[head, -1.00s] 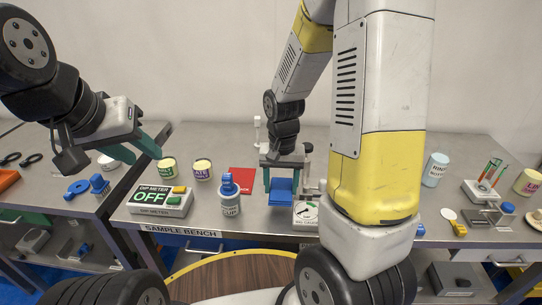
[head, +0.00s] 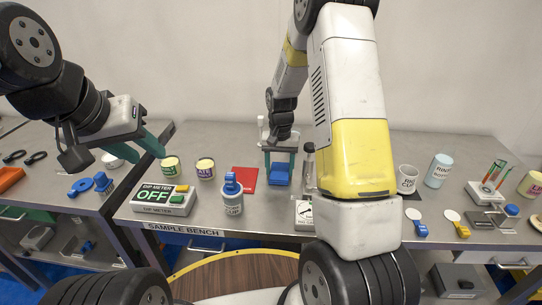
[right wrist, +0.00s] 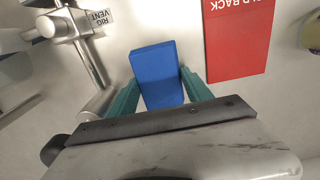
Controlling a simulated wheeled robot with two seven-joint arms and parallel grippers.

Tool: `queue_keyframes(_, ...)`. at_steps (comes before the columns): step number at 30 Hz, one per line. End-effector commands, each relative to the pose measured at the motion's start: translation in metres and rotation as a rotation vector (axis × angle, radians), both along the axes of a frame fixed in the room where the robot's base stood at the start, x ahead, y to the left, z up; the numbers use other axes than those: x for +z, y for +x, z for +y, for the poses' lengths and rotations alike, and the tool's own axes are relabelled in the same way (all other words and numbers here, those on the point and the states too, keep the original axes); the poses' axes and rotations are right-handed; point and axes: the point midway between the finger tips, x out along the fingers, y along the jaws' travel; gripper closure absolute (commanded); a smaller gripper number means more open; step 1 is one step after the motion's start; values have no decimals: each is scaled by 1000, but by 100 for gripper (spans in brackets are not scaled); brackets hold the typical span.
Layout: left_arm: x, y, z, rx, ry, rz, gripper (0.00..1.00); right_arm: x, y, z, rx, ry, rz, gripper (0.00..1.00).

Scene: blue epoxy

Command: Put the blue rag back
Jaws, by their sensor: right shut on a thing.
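The blue rag (head: 281,176), a folded block-like pad, is between the fingers of my right gripper (head: 280,165) over the middle of the sample bench. In the right wrist view the blue rag (right wrist: 158,74) sits between the two green fingers (right wrist: 162,92), which close on its sides. I cannot tell whether it touches the bench. A red panel (head: 245,180) with white lettering lies just left of the rag; it also shows in the right wrist view (right wrist: 236,40), its text partly cut off. My left gripper (head: 140,150) is open and empty above the left bench end.
A metal valve fitting (head: 309,165) marked RIG VENT is close right of the rag. A small gauge (head: 304,213) is at the front. My right arm hides part of the bench.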

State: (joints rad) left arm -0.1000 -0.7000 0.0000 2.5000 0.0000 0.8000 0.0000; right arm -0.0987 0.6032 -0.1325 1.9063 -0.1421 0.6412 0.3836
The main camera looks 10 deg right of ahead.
Motion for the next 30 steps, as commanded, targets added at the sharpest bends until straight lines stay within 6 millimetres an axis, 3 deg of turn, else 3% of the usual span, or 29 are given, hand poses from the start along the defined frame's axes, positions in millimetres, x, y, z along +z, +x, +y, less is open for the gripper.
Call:
queue_keyframes(10,0,0,0,0,0,0,64,-3,0,0,0,-1,-2,80)
queue_keyframes(11,0,0,0,0,0,0,64,-3,1,0,0,0,-3,36)
queue_keyframes(13,0,0,0,0,0,0,64,-3,0,0,0,0,-3,22)
queue_keyframes(14,0,0,0,0,0,0,64,-3,0,0,0,0,-3,20)
queue_keyframes(24,0,0,0,0,0,0,64,0,1,0,0,0,-3,20)
queue_keyframes(30,0,0,0,0,0,0,64,27,2,0,0,1,-9,20)
